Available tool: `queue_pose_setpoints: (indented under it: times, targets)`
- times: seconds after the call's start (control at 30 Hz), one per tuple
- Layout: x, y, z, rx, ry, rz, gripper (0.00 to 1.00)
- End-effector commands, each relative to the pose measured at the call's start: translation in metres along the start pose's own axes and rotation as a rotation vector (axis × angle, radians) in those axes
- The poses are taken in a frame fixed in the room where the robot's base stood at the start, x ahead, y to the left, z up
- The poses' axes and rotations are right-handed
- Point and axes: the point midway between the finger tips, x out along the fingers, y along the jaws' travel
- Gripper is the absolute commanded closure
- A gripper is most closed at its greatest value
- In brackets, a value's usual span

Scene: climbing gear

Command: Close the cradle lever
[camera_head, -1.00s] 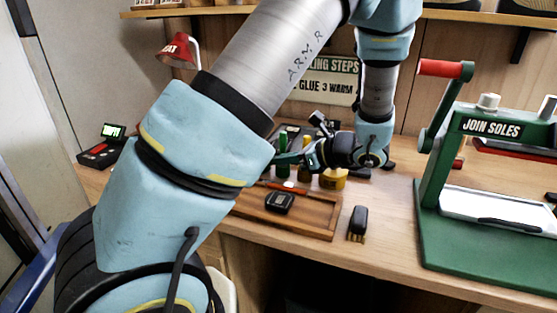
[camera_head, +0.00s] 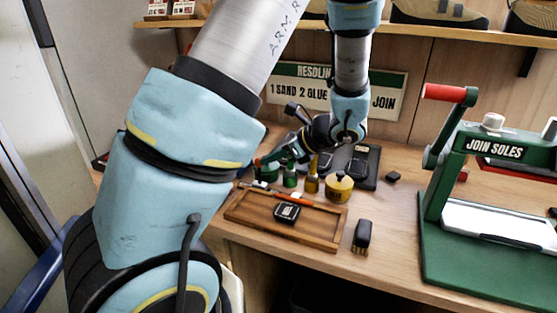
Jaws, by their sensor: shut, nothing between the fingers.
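A green press (camera_head: 432,205) marked JOIN SOLES stands at the right of the bench. A red-handled lever (camera_head: 446,93) is on its left side, its handle raised and roughly level. I cannot tell for sure which part is the cradle lever. My gripper (camera_head: 262,161) is shut and empty, pointing left above the small bottles, well left of the press. Its fingertips are small and partly merge with the things behind them.
A wooden tray (camera_head: 240,213) with a black square item (camera_head: 287,212) lies in front of the bottles. A yellow jar (camera_head: 339,188) and a black brush (camera_head: 362,237) stand near. Dark flat trays (camera_head: 362,164) lie behind. Bench between brush and press is clear.

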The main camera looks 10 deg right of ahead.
Motion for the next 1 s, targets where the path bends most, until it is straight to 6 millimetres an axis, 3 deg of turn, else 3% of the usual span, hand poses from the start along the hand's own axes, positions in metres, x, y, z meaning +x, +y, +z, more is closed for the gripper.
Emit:
queue_pose_setpoints:
  times: [0.2, 1.0]
  targets:
    - [0.012, 0.004, 0.016, -0.001, -0.001, 0.002, 1.0]
    - [0.002, 0.003, 0.028, 0.0, -0.001, 0.001, 1.0]
